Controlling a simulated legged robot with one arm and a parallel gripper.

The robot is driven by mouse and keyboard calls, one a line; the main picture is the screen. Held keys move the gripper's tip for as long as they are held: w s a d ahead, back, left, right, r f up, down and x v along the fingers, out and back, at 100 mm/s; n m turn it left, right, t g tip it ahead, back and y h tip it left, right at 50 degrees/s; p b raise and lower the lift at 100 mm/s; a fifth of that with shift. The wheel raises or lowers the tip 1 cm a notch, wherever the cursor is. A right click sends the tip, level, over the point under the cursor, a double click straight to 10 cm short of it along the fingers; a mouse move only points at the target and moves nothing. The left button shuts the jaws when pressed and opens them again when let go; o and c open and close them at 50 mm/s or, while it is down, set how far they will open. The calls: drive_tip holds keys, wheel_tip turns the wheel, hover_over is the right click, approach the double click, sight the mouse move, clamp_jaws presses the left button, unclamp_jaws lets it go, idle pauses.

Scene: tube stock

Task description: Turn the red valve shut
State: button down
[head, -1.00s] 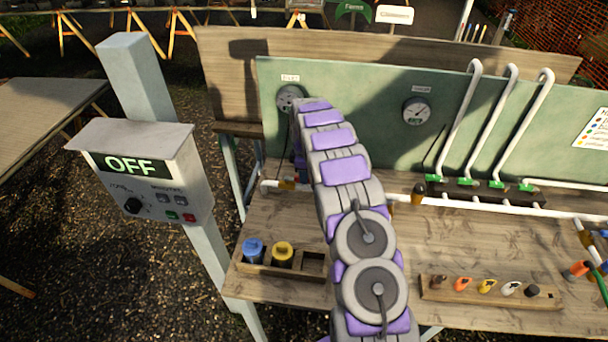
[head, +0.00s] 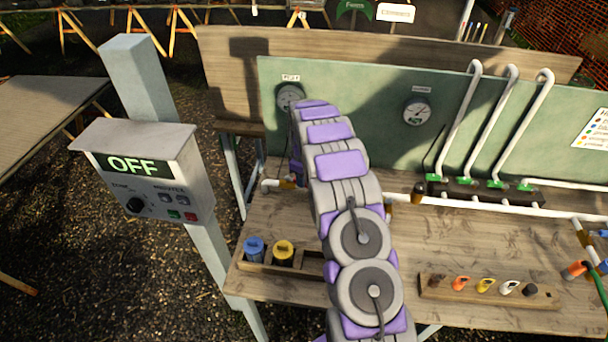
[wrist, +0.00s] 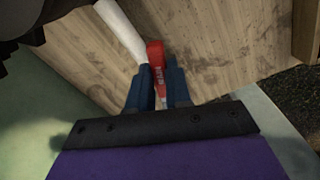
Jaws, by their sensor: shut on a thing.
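The red valve (wrist: 156,58) shows in the wrist view as a red lever with pale markings, beside a white pipe (wrist: 122,30). My gripper (wrist: 159,82) has its two dark blue fingers on either side of the red lever, shut on it. The lever runs lengthwise between the fingers. In the head view my grey and purple arm covers the valve and my gripper, so neither can be seen there.
The wooden bench (head: 450,240) carries a white pipe run and a green back panel (head: 350,110) with gauges (head: 417,111). A block with blue and yellow caps (head: 283,252) sits at the front left. A control box (head: 150,180) reading OFF stands left.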

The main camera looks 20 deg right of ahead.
drive_tip(key=a+m+p, duration=0.2)
drive_tip(key=a+m, duration=0.5)
drive_tip(key=m, duration=0.6)
drive_tip(key=shift+m, duration=0.4)
drive_tip(key=shift+w+a+r, duration=0.1)
drive_tip(key=shift+w, duration=0.05)
drive_tip(key=c, duration=1.1)
unclamp_jaws()
drive_tip(key=shift+o, duration=0.3)
